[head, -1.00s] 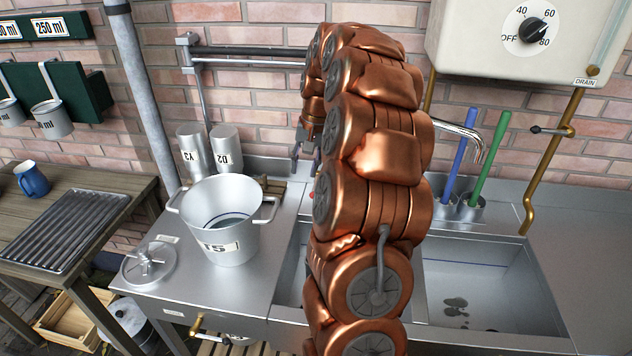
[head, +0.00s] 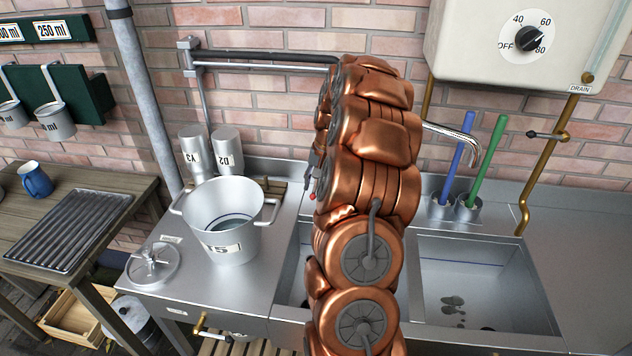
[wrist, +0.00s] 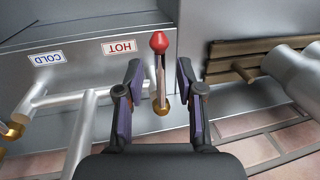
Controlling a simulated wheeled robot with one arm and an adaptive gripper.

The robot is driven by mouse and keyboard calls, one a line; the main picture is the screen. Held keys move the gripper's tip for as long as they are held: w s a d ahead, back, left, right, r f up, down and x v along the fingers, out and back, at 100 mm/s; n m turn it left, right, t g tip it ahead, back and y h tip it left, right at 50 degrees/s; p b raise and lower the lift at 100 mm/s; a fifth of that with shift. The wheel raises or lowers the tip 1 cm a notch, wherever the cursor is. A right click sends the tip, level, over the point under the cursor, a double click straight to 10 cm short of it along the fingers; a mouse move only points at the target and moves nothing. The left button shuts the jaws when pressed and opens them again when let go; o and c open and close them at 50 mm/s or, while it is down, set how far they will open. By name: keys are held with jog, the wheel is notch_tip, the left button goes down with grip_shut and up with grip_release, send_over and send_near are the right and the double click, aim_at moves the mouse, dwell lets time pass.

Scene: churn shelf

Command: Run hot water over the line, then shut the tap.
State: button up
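A metal pot marked T5 (head: 220,232) stands upright on the steel counter, left of the sinks. A dark line runs round its inside; I cannot tell the water level against it. In the wrist view a lever with a red knob (wrist: 159,43) and a brass base stands by a HOT label (wrist: 119,47); a COLD label (wrist: 48,59) is to its left. My gripper (wrist: 158,80) is open, its fingers either side of the lever, with gaps visible. In the head view my copper arm hides most of the gripper.
A white heater with a dial (head: 524,43) hangs on the brick wall. Blue (head: 456,158) and green (head: 488,160) handled tools stand behind the right sink (head: 480,280). Two canisters stand behind the pot. A metal lid (head: 152,265) lies to its left.

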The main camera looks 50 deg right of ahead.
jog(key=shift+f, duration=0.2)
jog(key=shift+c, duration=0.2)
grip_shut()
dwell(0.4)
